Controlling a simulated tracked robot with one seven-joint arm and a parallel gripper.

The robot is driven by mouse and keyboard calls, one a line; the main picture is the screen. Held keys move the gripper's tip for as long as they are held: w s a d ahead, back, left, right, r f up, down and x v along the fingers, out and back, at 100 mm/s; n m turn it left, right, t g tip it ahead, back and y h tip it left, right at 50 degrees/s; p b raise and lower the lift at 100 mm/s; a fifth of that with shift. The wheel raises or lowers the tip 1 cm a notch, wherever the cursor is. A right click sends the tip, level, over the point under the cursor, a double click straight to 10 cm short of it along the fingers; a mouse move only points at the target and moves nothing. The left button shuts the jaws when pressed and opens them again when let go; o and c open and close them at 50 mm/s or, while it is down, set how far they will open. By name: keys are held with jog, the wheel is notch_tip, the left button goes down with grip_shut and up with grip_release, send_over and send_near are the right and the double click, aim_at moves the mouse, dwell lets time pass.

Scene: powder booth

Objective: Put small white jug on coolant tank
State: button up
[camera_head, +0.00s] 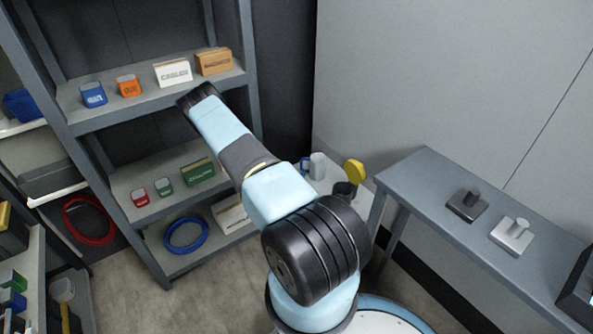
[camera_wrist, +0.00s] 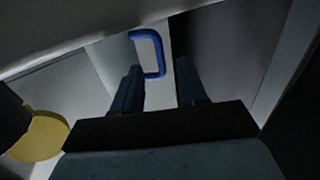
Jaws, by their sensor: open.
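The small white jug (camera_head: 318,166) has a blue handle on its left and stands on a low pale surface behind my arm in the head view. In the wrist view its blue handle (camera_wrist: 160,52) shows just beyond the fingertips, roughly between them; the jug's body is hard to make out in the dim light. My gripper (camera_wrist: 158,75) is open, with nothing held between its fingers. In the head view my arm hides the gripper. I cannot tell which thing is the coolant tank.
A yellow disc-shaped thing (camera_head: 355,172) and a dark cup-like thing (camera_head: 344,191) stand close right of the jug. The yellow disc also shows in the wrist view (camera_wrist: 40,135). A grey shelf rack (camera_head: 150,113) is at left; a grey bench (camera_head: 425,190) is at right.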

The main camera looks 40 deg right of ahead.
jog(key=w+a+r+m+g+y, duration=0.1)
jog(key=w+a+r+y, duration=0.2)
jog(key=w+a+r, duration=0.4)
jog(key=w+a+r+y, duration=0.4)
jog(key=w+a+r, duration=0.1)
jog(key=r, duration=0.5)
jog(key=a+r+n+y, duration=0.25)
jog(key=a+r, duration=0.35)
jog(key=r, duration=0.3)
jog(key=a+r+n+y, duration=0.1)
jog(key=a+r+y, duration=0.2)
jog(key=a+r, duration=0.45)
jog(key=s+a+r+n+y, duration=0.2)
jog(key=s+a+r, duration=0.1)
jog(key=s+r, duration=0.4)
jog(key=s+a+r+n+y, duration=0.1)
jog(key=s+a+r+n, duration=0.3)
jog(key=r, duration=0.4)
jog(key=s+a+r+n+g, duration=0.1)
jog(key=s+a+r, duration=0.1)
jog(key=s, duration=0.9)
jog(key=s+a+r+n+g, duration=0.1)
jog(key=s+r, duration=0.4)
jog(key=s, duration=0.7)
jog(key=shift+s+a+r+n, duration=0.2)
jog(key=shift+a+n, duration=0.15)
jog(key=shift+n, duration=0.3)
